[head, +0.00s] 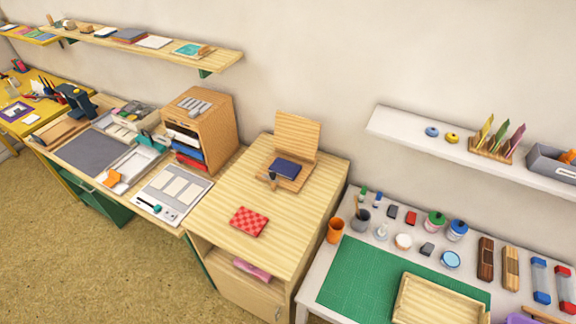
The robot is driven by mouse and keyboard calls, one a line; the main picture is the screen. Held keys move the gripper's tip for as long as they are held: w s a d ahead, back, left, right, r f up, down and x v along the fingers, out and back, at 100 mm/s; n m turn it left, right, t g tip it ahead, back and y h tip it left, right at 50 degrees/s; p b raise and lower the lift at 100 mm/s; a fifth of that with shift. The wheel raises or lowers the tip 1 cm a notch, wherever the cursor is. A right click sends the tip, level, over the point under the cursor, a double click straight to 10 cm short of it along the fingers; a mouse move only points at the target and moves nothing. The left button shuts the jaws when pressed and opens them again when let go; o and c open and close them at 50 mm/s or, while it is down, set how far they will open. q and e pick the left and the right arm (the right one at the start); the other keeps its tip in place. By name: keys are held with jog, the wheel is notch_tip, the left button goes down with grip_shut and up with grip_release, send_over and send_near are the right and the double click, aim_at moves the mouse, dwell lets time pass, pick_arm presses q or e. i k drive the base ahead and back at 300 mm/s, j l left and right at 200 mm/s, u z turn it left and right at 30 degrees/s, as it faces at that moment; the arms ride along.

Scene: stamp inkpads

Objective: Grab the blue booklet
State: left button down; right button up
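A dark blue booklet (286,168) lies on a small wooden stand (297,136) with an upright back board. The stand is at the back of the light wooden cabinet top (225,190). A small dark-tipped tool (272,180) is at the booklet's front left, and I cannot tell whether they touch. A red checkered booklet (249,222) lies nearer the front of the same cabinet. Neither of my grippers is in view.
Left of the cabinet are a wooden sorter (209,112) and a desk with a grey mat (92,152). On the right, a white table holds a green cutting mat (352,282), a wooden tray (440,302) and ink jars. The cabinet top around the red booklet is clear.

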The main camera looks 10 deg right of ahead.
aim_at(283, 168)
jog(key=z, duration=1.3)
jog(key=k+j+z, duration=0.2)
jog(key=j+z, duration=0.2)
jog(key=k+j+z, duration=0.25)
jog(key=j+z, duration=0.2)
jog(key=k+j+z, duration=0.4)
jog(key=k+j, duration=0.2)
